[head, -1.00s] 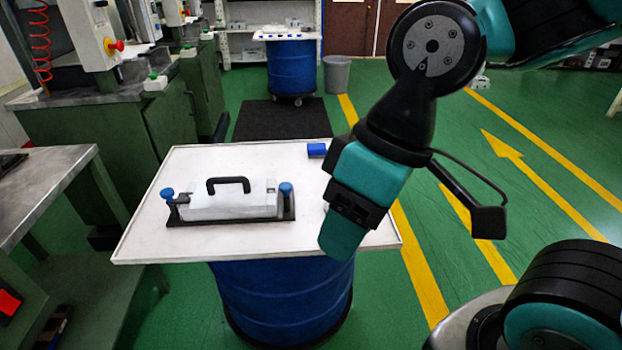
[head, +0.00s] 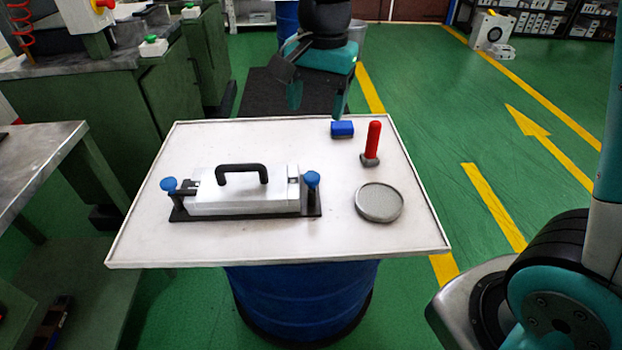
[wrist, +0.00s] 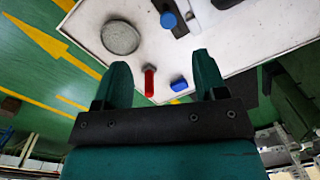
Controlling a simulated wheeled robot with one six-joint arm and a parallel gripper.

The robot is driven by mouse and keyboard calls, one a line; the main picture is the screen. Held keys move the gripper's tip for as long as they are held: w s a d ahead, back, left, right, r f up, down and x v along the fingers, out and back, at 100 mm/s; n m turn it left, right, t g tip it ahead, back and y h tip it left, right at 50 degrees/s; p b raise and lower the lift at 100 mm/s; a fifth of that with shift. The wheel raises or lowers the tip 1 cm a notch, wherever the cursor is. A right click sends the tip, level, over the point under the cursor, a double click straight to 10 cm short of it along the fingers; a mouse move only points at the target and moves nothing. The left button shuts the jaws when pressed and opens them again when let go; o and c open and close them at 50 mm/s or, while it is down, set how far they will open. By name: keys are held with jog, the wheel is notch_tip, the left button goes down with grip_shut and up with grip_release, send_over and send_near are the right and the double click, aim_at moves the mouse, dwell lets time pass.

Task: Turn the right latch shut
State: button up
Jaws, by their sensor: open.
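The mould (head: 245,200) is a pale box with a black handle on a black base plate, on the white table top. The right latch (head: 312,180) has a blue knob at the mould's right end; its knob also shows at the top of the wrist view (wrist: 168,20). Whether its arm lies over the mould is too small to tell. The left latch (head: 169,184) has a matching blue knob. My gripper (head: 316,100) is open and empty, above the table's back edge, behind the mould and apart from the latch. Its two teal fingers (wrist: 160,65) frame the wrist view.
A blue block (head: 342,129), a red-handled tool (head: 373,140) standing upright and a round grey disc (head: 379,203) are on the table's right side. The table (head: 150,245) stands on a blue drum (head: 300,290). Green machines (head: 175,90) stand at left.

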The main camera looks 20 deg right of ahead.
aim_at(312, 176)
jog(key=w+f+m, duration=0.1)
jog(key=f, duration=0.5)
jog(key=w+f+m, duration=0.2)
jog(key=f, duration=0.5)
jog(key=w+d+f+m+b, duration=0.1)
jog(key=f, duration=0.6)
jog(key=shift+w+h, duration=0.25)
jog(key=shift+h, duration=0.15)
jog(key=c, duration=0.9)
